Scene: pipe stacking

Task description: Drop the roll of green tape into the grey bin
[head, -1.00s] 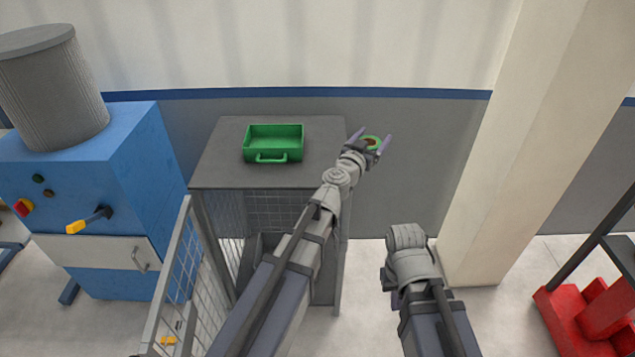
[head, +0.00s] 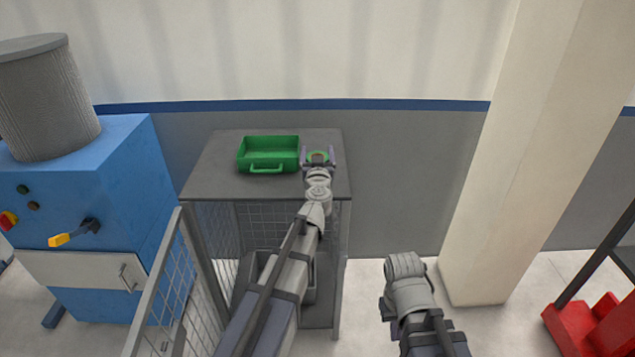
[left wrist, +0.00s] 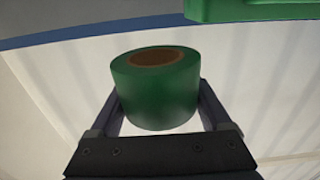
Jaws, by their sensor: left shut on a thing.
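The roll of green tape (head: 318,156) has a brown core. It is between the fingers of my left gripper (head: 318,159), to the right of the green tray. In the left wrist view the roll (left wrist: 155,98) fills the space between the two fingers, and the gripper is shut on it. A dark grey bin (head: 249,276) stands low inside the grey stand, below its top and partly hidden by my left arm. My right arm shows at lower centre, but its gripper fingers do not show.
A green tray (head: 268,155) with a handle stands on the grey stand's top (head: 212,178). A mesh fence (head: 172,285) and a blue machine (head: 85,215) are at left. A pale pillar (head: 505,170) and a red object (head: 585,325) are at right.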

